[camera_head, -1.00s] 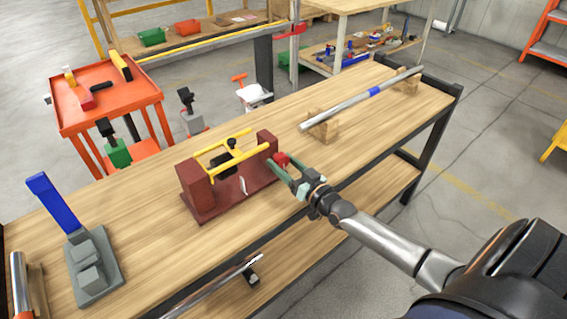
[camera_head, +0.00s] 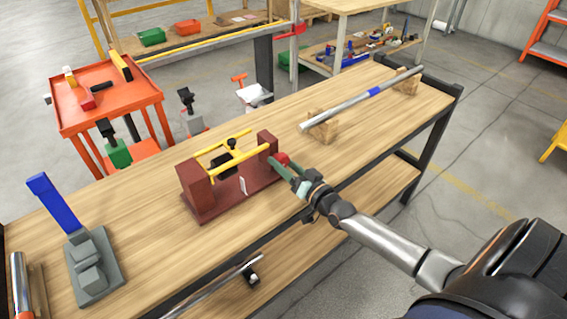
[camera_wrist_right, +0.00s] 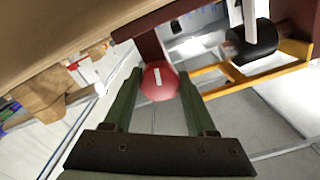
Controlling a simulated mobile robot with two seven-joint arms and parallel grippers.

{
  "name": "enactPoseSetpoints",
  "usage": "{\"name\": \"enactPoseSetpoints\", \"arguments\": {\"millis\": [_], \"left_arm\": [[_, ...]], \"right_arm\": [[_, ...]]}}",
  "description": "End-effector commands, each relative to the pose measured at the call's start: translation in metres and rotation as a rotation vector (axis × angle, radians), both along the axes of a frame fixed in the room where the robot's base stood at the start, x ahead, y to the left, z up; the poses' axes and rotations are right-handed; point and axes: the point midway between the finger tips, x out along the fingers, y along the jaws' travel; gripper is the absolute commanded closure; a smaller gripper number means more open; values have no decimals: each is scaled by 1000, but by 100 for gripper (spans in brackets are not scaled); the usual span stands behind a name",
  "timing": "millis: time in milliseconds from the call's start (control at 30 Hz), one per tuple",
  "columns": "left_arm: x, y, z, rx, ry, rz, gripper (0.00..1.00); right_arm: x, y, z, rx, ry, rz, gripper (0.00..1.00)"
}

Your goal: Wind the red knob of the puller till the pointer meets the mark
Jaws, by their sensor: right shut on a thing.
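The puller stands on the workbench in the head view, with a dark red frame (camera_head: 194,186), yellow rods and a black block (camera_head: 221,164) between its end walls. Its red knob (camera_head: 283,158) is at the right end, partly hidden by my right gripper (camera_head: 281,163). In the right wrist view, the red knob (camera_wrist_right: 159,84), with a white line on its face, sits between the green fingers of my right gripper (camera_wrist_right: 160,98), which is shut on it. A small white piece (camera_head: 243,186) shows at the puller's front; I cannot tell pointer from mark. My left gripper is out of view.
A metal rod (camera_head: 345,108) with a blue band rests on wooden blocks at the bench's right. A grey fixture with a blue lever (camera_head: 55,205) stands at the left. Bare bench top lies in front of the puller.

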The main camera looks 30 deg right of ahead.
Motion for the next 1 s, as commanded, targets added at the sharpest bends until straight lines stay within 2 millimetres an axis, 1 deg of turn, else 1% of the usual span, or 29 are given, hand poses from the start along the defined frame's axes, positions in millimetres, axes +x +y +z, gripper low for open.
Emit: {"name": "enactPoseSetpoints", "arguments": {"millis": [100,367,400,633,867,1000], "left_arm": [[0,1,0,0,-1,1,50],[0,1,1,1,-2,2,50],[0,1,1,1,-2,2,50],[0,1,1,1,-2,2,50],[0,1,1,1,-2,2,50],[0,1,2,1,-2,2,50]], "right_arm": [[0,0,-1,38,4,0,99],[0,0,-1,39,5,1,99],[0,0,-1,39,4,0,40],[0,0,0,38,4,0,14],[0,0,0,37,4,0,13],[-6,0,0,37,4,0,13]]}}
